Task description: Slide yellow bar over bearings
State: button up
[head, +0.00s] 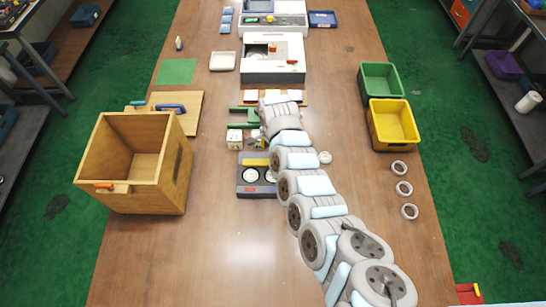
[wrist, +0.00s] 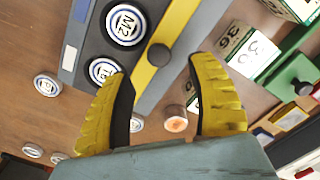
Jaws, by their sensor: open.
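A dark grey fixture (head: 243,188) stands at the middle of the table and fills the upper middle of the wrist view. Two round bearings sit in it; in the wrist view one reads M2 (wrist: 126,25) and the other (wrist: 104,70) is partly covered by a finger. The yellow bar (head: 256,162) lies along the fixture's far side, beside the bearings and not over them. In the wrist view the bar (wrist: 178,32) carries a dark round knob (wrist: 158,54). My gripper (wrist: 160,72) is open and empty, its fingertips spread either side of the knob's line; contact is not visible.
Numbered white blocks (head: 234,139) and a green fixture (head: 242,110) stand just behind. Several loose rings, including one ring (head: 399,167), lie on the right. A wooden box (head: 144,190) stands left; green (head: 381,82) and yellow bins (head: 393,124) stand right. The front left table is clear.

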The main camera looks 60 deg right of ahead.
jog(key=shift+s+f, duration=0.1)
jog(key=shift+f, duration=1.15)
jog(key=shift+f+b, duration=0.55)
jog(key=shift+f, duration=0.8)
grip_shut()
